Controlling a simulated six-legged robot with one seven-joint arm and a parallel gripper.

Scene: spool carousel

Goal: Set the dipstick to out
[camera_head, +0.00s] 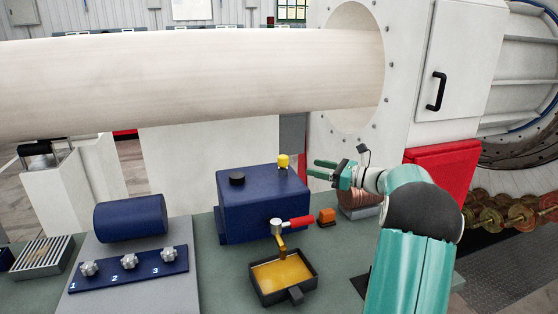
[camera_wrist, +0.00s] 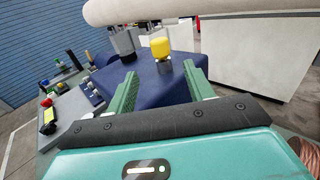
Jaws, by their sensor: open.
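The dipstick is most likely the yellow-capped piece (camera_head: 283,161) standing on top of the blue box (camera_head: 250,222), near its right back corner. In the wrist view the yellow cap (camera_wrist: 160,47) sits on a short grey neck on the box top (camera_wrist: 150,80). My gripper (camera_head: 318,170) is open and empty, just right of the yellow cap in the head view. In the wrist view my two green fingers (camera_wrist: 163,88) point toward the cap, which is beyond their tips and between them. Any rod below the cap is hidden.
A black cap (camera_head: 237,178) is on the box top. A red-handled tap (camera_head: 299,222) on the box front is above a tray of amber liquid (camera_head: 282,273). An orange block (camera_head: 326,216) is at the right. A large pale cylinder (camera_head: 190,75) spans behind and above.

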